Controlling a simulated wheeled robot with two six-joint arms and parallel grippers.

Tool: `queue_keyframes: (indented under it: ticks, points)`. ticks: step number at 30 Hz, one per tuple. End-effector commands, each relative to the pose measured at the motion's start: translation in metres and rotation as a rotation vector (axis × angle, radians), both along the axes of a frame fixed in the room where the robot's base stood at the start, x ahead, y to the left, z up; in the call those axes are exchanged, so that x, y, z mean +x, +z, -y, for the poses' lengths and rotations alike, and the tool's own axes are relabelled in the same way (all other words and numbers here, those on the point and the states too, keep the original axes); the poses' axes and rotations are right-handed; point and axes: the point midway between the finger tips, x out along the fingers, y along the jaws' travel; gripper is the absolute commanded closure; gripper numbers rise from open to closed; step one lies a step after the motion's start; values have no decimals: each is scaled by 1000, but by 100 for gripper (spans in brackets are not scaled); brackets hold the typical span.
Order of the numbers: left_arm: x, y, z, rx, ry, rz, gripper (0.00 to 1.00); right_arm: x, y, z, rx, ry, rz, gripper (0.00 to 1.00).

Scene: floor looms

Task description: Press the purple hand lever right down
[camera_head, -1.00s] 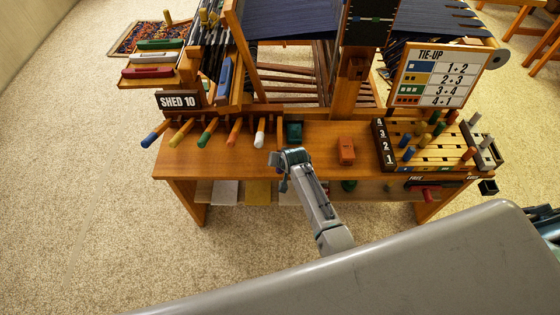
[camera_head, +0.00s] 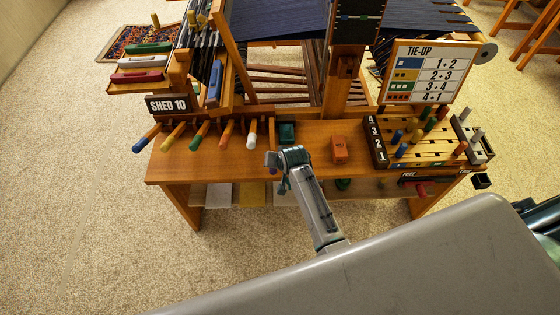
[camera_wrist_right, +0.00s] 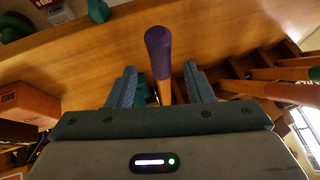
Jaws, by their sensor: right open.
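The purple hand lever (camera_wrist_right: 159,52) has a dark purple grip on a wooden shaft and points up the right wrist view. My right gripper (camera_wrist_right: 160,80) is open, with one finger on each side of the lever's shaft and visible gaps to both. The purple grip reaches beyond the fingertips. In the head view my right gripper (camera_head: 278,160) is at the front edge of the loom's bench, just right of the white-tipped lever (camera_head: 251,141). There it mostly hides the purple lever. My left gripper is not in view.
Blue, yellow, green and red-orange levers (camera_head: 225,132) stand in the row to the left. A green block (camera_head: 287,132) and an orange block (camera_head: 339,149) sit on the bench (camera_head: 310,142). The pegged tie-up board (camera_head: 430,140) is at right. Open carpet lies at left.

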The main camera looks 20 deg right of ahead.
Motion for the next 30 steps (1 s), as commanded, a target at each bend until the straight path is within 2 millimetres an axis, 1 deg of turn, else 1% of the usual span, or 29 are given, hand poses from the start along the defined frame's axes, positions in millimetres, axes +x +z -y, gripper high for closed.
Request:
queue_keyframes:
  ticks: [3, 6, 12, 30]
  points:
    - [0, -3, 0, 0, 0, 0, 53, -12, 17, 1, 0, 0, 2, 53]
    - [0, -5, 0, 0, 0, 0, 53, -19, 28, 2, 1, -1, 2, 53]
    - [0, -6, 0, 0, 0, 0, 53, -27, 41, 3, 1, 0, 0, 53]
    - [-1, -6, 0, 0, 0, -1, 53, -29, 42, 4, -1, 1, -1, 53]
